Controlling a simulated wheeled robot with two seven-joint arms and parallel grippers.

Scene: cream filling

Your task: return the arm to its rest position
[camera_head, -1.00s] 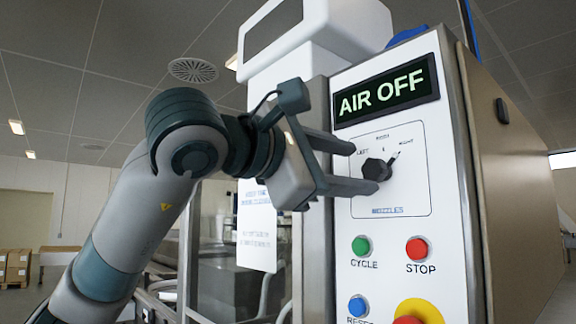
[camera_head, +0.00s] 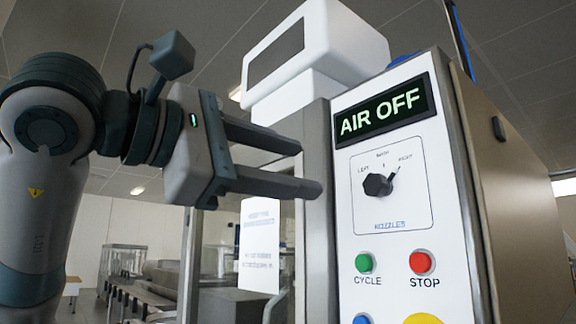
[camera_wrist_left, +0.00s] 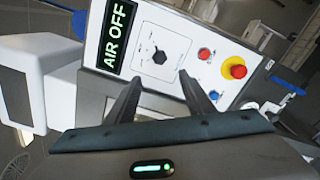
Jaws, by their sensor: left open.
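My left gripper (camera_head: 310,168) is open and empty, level with the left edge of the control panel (camera_head: 400,225) and apart from the knob. Its two fingers also show in the left wrist view (camera_wrist_left: 165,92), spread, with the panel beyond them. The black nozzle knob (camera_head: 377,185) sits on the panel, its pointer turned toward the RIGHT mark; the knob also shows in the left wrist view (camera_wrist_left: 160,57). The display (camera_head: 383,108) above it reads AIR OFF. My right gripper is in neither view.
Below the knob are a green CYCLE button (camera_head: 363,263), a red STOP button (camera_head: 420,263) and a partly cut-off yellow-based button (camera_head: 423,318). A metal post (camera_head: 318,220) stands left of the panel. A white box-shaped housing (camera_head: 345,45) is above. Benches and equipment stand behind.

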